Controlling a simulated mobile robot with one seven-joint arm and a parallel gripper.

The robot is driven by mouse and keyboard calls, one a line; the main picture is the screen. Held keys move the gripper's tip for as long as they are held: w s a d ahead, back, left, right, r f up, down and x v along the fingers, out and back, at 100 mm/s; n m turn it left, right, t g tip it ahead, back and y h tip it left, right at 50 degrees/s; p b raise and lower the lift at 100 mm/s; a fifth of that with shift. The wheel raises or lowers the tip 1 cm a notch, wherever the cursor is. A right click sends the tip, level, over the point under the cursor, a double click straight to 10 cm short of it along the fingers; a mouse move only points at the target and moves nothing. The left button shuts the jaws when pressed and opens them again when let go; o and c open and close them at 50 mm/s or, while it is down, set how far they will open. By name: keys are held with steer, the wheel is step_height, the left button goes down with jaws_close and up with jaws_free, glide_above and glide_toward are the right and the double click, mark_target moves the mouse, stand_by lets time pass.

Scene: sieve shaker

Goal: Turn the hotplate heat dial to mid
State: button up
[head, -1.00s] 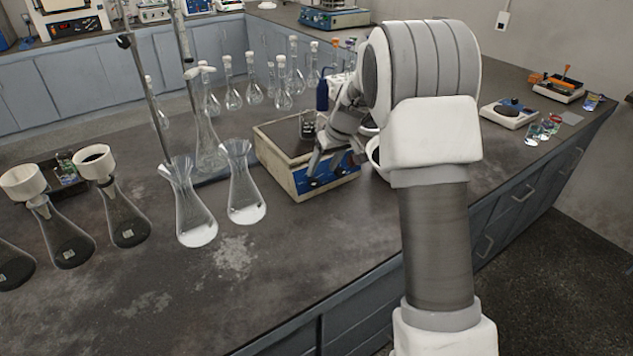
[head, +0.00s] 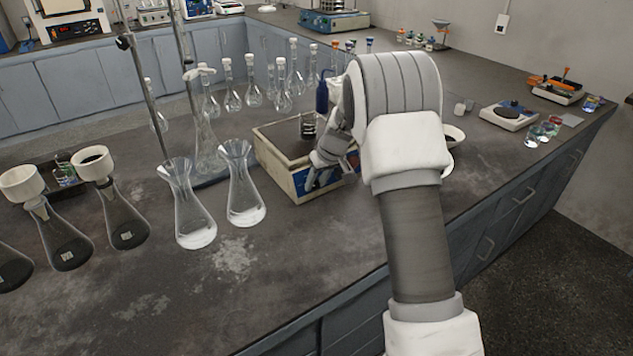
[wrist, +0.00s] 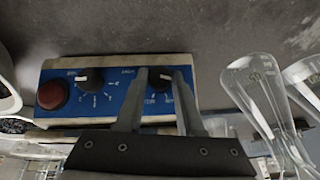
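The hotplate (head: 266,160) is a cream box with a dark top and a blue front panel, standing on the bench. In the wrist view its blue panel (wrist: 115,105) carries a red round button (wrist: 52,95) and two black dials, a left dial (wrist: 90,79) and a right dial (wrist: 158,76). The printed labels are too small to read surely, so I cannot tell which dial is for heat. My gripper (wrist: 161,72) is open, its two fingers on either side of the right dial; contact is unclear. In the head view my gripper (head: 314,182) is at the hotplate's front, hiding the dials.
A small metal stack (head: 308,125) stands on the hotplate top. Two conical flasks (head: 243,190) with white contents stand close to the left. A white bowl (head: 453,134) is right of my arm.

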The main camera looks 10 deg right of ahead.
jaws_close()
steer(key=shift+d+y, duration=0.1)
steer(key=shift+y, duration=0.2)
steer(key=shift+d+f+m+g+y+b, duration=0.1)
steer(key=shift+d+m+g+y+b, duration=0.1)
steer(key=shift+m+y, duration=0.3)
steer(key=shift+d+m+g+y+b, duration=0.1)
steer(key=shift+m+g+y+b, duration=0.1)
steer(key=shift+m+y, duration=0.25)
steer(key=m+y, duration=0.1)
steer(key=y, duration=0.1)
steer(key=m+y+b, duration=0.1)
steer(key=m+y, duration=0.1)
steer(key=shift+w+d+f, duration=0.1)
steer(key=shift+d+f, duration=0.05)
steer(key=shift+d, duration=0.05)
steer(key=m+y, duration=0.1)
steer(key=m+y+b, duration=0.1)
steer(key=m+y, duration=0.1)
steer(key=m+t+y, duration=0.1)
steer(key=m, duration=0.1)
steer(key=shift+d+f+b, duration=0.15)
steer(key=shift+f+b, duration=0.2)
steer(key=shift+f+m+t+y+b, duration=0.1)
steer(key=shift+m+t+y+b, duration=0.2)
steer(key=shift+m+t+y, duration=0.5)
steer(key=shift+f+m+t+y+b, duration=0.1)
steer(key=shift+m+t+y+b, duration=0.3)
steer(key=shift+m, duration=0.65)
steer(key=shift+r, duration=0.1)
